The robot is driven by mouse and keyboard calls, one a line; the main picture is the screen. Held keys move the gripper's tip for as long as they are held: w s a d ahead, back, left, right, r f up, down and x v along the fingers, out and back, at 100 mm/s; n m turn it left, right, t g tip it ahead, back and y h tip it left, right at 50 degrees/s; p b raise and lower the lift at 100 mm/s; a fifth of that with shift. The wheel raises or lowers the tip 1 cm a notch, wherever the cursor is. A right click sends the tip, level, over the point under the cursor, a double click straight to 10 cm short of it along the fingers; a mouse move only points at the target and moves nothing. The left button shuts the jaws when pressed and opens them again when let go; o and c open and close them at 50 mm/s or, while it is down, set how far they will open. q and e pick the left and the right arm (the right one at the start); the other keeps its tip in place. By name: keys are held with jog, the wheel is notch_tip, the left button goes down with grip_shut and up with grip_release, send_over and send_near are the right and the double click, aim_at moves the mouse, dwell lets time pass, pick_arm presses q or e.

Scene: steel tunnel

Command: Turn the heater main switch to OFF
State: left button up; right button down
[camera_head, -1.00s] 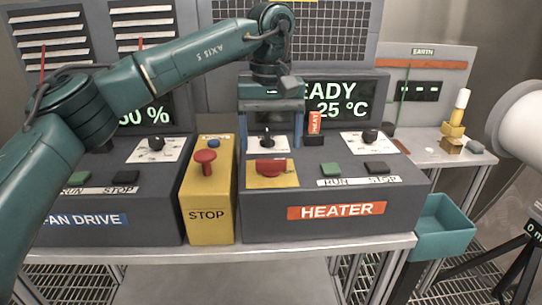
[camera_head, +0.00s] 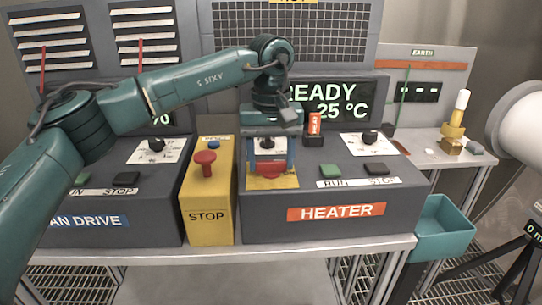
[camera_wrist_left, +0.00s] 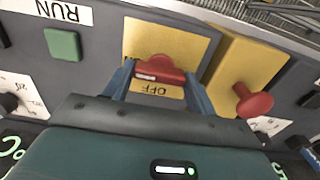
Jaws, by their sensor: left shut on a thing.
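The heater main switch (camera_head: 269,168) is a red rotary handle on a yellow plate (camera_head: 285,182) at the left of the grey heater console. My left gripper (camera_head: 269,173) reaches down over it, one blue finger on each side, shut on the handle. In the left wrist view the red handle (camera_wrist_left: 160,69) lies crosswise between the fingers (camera_wrist_left: 160,80). The word OFF (camera_wrist_left: 155,89) shows upside down on the plate beside it; other plate markings are hidden or unreadable. My right gripper is not in view.
A yellow STOP box (camera_head: 206,190) with a red mushroom button (camera_head: 205,160) stands close left of the heater. A green button (camera_head: 330,171), a dark STOP button (camera_head: 376,169) and a dial (camera_head: 370,137) are to the right. A teal bin (camera_head: 443,228) hangs at the right.

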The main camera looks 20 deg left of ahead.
pick_arm(q)
jog(key=c, duration=0.4)
jog(key=shift+o, duration=0.2)
jog(key=shift+r+n, duration=0.1)
jog(key=shift+n, duration=0.3)
jog(key=n, duration=0.3)
jog(key=shift+p, duration=0.4)
jog(key=n, duration=0.2)
jog(key=shift+n, duration=1.3)
jog(key=n, duration=0.9)
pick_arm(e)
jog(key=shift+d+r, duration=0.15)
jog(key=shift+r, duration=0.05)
pick_arm(q)
jog(key=shift+n, duration=0.4)
